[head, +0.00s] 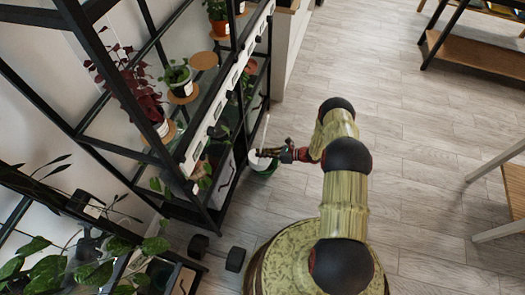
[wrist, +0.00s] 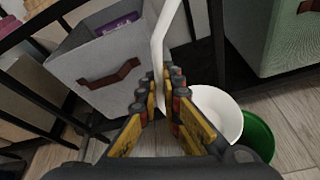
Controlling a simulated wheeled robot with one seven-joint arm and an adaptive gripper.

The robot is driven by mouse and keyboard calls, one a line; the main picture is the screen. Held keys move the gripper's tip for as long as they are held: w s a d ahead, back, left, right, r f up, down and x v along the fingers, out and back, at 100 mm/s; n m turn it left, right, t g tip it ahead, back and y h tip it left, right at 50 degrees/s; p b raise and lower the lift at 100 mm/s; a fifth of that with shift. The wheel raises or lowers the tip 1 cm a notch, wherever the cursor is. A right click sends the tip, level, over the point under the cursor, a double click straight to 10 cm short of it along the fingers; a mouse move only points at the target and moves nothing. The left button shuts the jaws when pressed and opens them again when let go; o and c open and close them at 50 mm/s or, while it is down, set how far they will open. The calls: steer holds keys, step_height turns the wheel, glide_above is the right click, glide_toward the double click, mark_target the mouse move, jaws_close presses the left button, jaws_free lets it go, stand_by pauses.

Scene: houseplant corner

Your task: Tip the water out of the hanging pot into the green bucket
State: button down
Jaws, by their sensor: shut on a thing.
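My gripper (head: 272,153) is shut on the thin white hanger (wrist: 160,45) of the hanging pot, which rises between the fingers in the wrist view. The white pot (head: 260,161) is just beside and below the gripper; its round opening also shows in the wrist view (wrist: 220,108), to the right of my fingers (wrist: 160,108). The green bucket (head: 264,173) is below the pot, mostly covered by it. Its green rim and inside show to the right of the pot in the wrist view (wrist: 258,138). I cannot make out water or the pot's exact tilt.
A black plant shelf (head: 130,175) with several potted plants stands close on the left. A grey fabric bin (wrist: 105,72) with a brown handle is on its low level. A wooden-topped table (head: 512,185) is at right. The wooden floor (head: 420,140) between is clear.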

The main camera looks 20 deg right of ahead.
steer(key=shift+s+a+r+n+t+h+p, duration=0.2)
steer(key=shift+s+a+n+h+p, duration=0.2)
steer(key=shift+s+a+n+p, duration=0.25)
steer(key=shift+s+a+r+n+t+h+p, duration=0.1)
steer(key=shift+s+a+n+t+h+p, duration=0.2)
steer(key=shift+s+a+n, duration=0.4)
steer(key=shift+a+r, duration=0.1)
